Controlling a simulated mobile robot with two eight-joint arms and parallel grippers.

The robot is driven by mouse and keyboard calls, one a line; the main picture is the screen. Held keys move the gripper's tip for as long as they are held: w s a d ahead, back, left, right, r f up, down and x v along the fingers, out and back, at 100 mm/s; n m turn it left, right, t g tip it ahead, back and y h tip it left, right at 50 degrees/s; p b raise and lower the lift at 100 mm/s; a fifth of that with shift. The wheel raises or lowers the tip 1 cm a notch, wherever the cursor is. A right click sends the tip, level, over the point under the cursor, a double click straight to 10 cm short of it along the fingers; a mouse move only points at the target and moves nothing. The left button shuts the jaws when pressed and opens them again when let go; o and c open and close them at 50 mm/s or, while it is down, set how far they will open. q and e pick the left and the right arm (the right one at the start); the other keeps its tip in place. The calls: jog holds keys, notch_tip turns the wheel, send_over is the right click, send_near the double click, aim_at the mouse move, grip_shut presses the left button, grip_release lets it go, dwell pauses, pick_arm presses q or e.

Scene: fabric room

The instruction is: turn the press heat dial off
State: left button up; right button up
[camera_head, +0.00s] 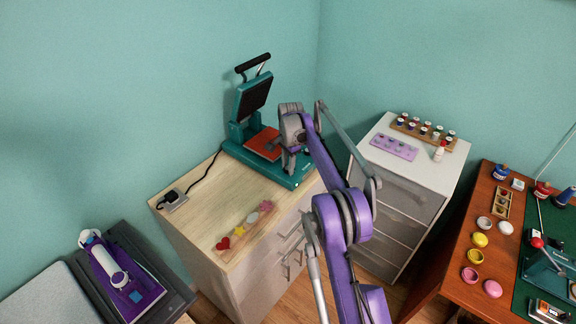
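The teal heat press (249,97) stands open at the back of the light wooden cabinet, its upper plate tilted up and its black handle on top. A red-orange pad lies on its lower plate (262,144). My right arm reaches in from the bottom, and my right gripper (288,168) is over the right front part of the press base. I cannot tell whether it touches the base or whether its fingers are apart. No heat dial can be made out; the gripper and arm cover part of the base. My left gripper is not in view.
A power socket box (174,199) with a black cord and a tray of colourful shapes (245,227) lie on the cabinet. A white drawer unit (413,176) with spools stands right, a brown work table (451,263) beyond it. A purple iron (111,270) is at lower left.

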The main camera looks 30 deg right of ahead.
grip_shut()
